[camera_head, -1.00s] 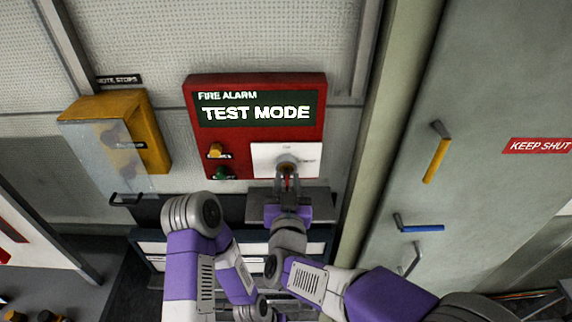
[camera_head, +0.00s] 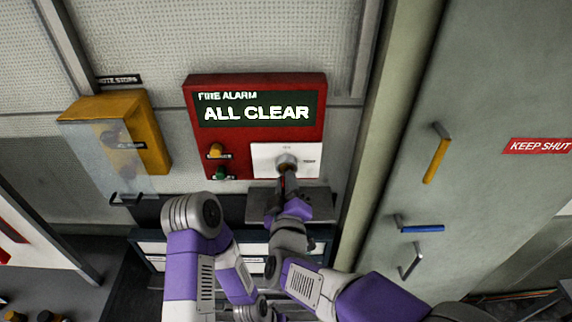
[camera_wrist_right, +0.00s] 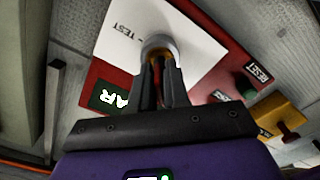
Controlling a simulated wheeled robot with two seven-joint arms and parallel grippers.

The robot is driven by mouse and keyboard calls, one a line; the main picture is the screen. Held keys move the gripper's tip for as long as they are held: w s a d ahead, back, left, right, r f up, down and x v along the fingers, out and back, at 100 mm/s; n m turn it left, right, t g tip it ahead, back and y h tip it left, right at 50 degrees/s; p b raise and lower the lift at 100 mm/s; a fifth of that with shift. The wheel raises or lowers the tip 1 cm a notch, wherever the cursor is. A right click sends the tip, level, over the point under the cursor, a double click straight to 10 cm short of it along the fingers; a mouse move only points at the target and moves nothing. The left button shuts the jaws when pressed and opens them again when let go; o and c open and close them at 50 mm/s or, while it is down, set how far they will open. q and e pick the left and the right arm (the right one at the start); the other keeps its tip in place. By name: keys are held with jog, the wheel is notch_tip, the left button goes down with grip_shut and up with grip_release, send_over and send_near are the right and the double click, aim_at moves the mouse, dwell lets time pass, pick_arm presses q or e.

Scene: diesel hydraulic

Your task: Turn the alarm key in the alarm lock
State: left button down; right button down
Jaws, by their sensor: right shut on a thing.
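The red fire alarm panel (camera_head: 165,84) (camera_head: 255,140) is on the wall, and its display (camera_head: 258,108) reads ALL CLEAR. The round metal alarm lock (camera_head: 287,161) sits on the panel's white plate (camera_head: 264,152); it also shows in the right wrist view (camera_wrist_right: 158,43). My right gripper (camera_head: 287,178) is at the lock, rolled to one side, its fingers shut on the alarm key (camera_wrist_right: 157,63). Only a reddish strip of the key shows between the fingers; its tip is hidden at the lock. My left arm is bent at the lower middle; its gripper is not visible.
An amber knob (camera_head: 215,151) and a green knob (camera_head: 221,173) are left of the white plate. A yellow box (camera_head: 152,130) with a clear cover is further left. A grey shelf (camera_head: 262,206) lies below the panel. A door with handles (camera_head: 436,160) stands right.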

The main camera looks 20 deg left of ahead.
jog(key=n, duration=0.9)
jog(key=shift+n, duration=0.4)
jog(key=c, duration=1.6)
grip_release()
jog(key=shift+n, duration=0.3)
jog(key=o, duration=0.6)
jog(key=shift+c, duration=0.2)
jog(key=shift+s, duration=0.1)
